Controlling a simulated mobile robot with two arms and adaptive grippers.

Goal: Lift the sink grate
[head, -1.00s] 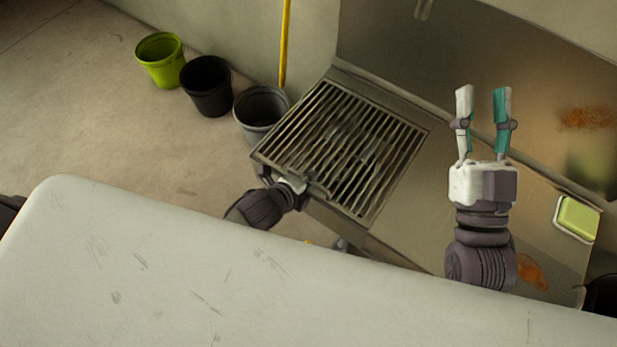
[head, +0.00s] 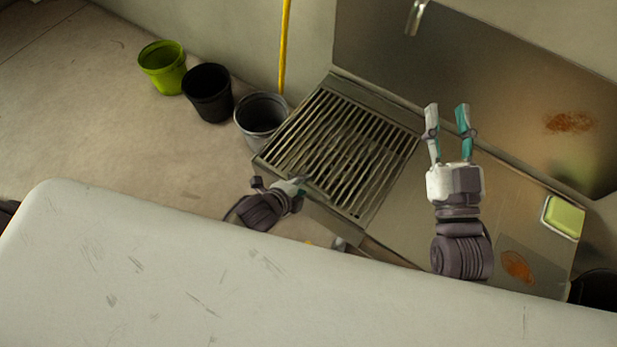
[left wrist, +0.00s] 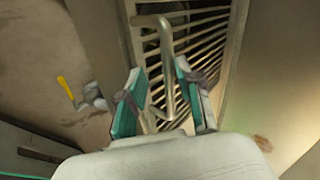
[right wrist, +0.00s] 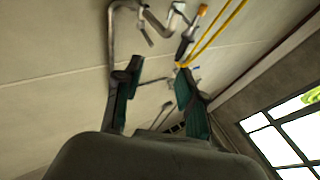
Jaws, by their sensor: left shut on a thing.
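The sink grate (head: 345,150) is a slatted metal grid over the basin at the left end of the steel counter. My left gripper (head: 297,186) is at its front left edge, partly hidden by its own wrist. In the left wrist view, a bent metal handle (left wrist: 166,60) on the grate runs between the fingers of this gripper (left wrist: 162,85), which is shut on it. I cannot tell whether the grate is raised from its seat. My right gripper (head: 448,120) is open and empty above the counter, fingers pointing up; it also shows in the right wrist view (right wrist: 155,90).
A green sponge in a tray (head: 563,217) and a rust-coloured stain (head: 517,267) are on the counter's right. A tap (head: 415,18) is on the back wall. Green (head: 163,68), black (head: 208,95) and grey (head: 261,118) buckets stand left. A pale surface (head: 200,270) fills the foreground.

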